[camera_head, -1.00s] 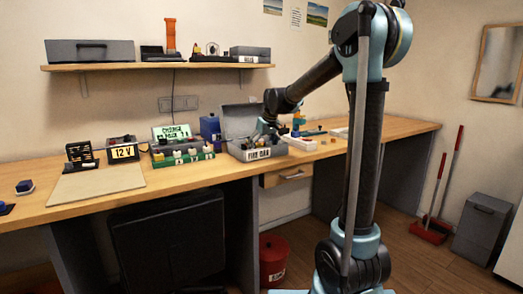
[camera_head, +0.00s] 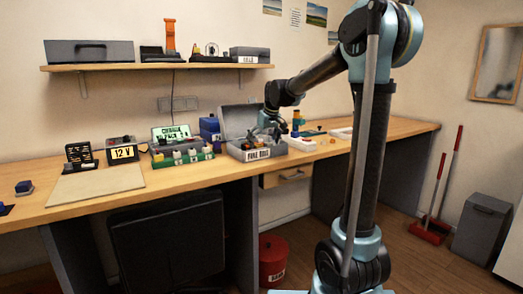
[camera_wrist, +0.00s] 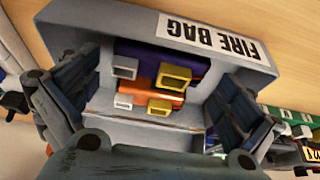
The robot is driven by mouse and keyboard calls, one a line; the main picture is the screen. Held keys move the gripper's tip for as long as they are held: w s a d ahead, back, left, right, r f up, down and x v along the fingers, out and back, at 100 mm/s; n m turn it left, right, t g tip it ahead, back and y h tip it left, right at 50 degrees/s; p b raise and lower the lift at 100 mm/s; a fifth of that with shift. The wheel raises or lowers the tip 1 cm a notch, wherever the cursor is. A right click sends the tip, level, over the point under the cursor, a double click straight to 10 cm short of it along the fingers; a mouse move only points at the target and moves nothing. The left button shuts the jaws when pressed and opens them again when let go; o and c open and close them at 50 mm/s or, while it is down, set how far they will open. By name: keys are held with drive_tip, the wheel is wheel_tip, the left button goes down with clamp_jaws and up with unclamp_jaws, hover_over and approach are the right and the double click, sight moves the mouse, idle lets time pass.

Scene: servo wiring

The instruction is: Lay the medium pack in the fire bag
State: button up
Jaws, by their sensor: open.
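The fire bag (camera_head: 264,154) is a grey open box with a raised lid and a white label, on the bench. In the wrist view the fire bag (camera_wrist: 110,28) lies below my gripper. Inside it are a purple pack (camera_wrist: 135,55) and an orange pack (camera_wrist: 143,88), with yellow and grey connector ends showing. I cannot tell which one is the medium pack. My gripper (camera_head: 268,132) is over the bag's opening. In the wrist view my gripper (camera_wrist: 150,88) has its fingers spread apart on either side of the packs, with nothing visibly clamped between them.
A green rack (camera_head: 186,158) with several small items and a charger display (camera_head: 172,133) stand left of the bag. A blue container (camera_head: 210,128) is behind. A bare board (camera_head: 95,186) lies at left.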

drive_tip(key=v, duration=0.8)
drive_tip(key=shift+s+r, duration=0.1)
drive_tip(key=shift+r, duration=0.25)
drive_tip(key=s+d+f+m+h, duration=0.1)
drive_tip(key=s+d+f+m, duration=0.1)
drive_tip(key=s+d+f, duration=0.45)
drive_tip(key=s+d+f+m, duration=0.1)
drive_tip(key=s+d+f, duration=0.2)
drive_tip(key=s+d, duration=0.7)
drive_tip(key=s+d+f+m, duration=0.1)
drive_tip(key=s+d+f, duration=0.1)
drive_tip(key=s+f, duration=0.6)
drive_tip(key=s+d+f+m+g+h, duration=0.1)
drive_tip(key=s+d+f+m, duration=0.1)
drive_tip(key=s+f, duration=0.7)
drive_tip(key=s+d, duration=0.1)
drive_tip(key=s, duration=0.2)
drive_tip(key=shift+s+f+m+g+h, duration=0.25)
drive_tip(key=shift+s+m+g+h, duration=0.05)
drive_tip(key=shift+w+f, duration=0.2)
drive_tip(key=shift+w, duration=0.25)
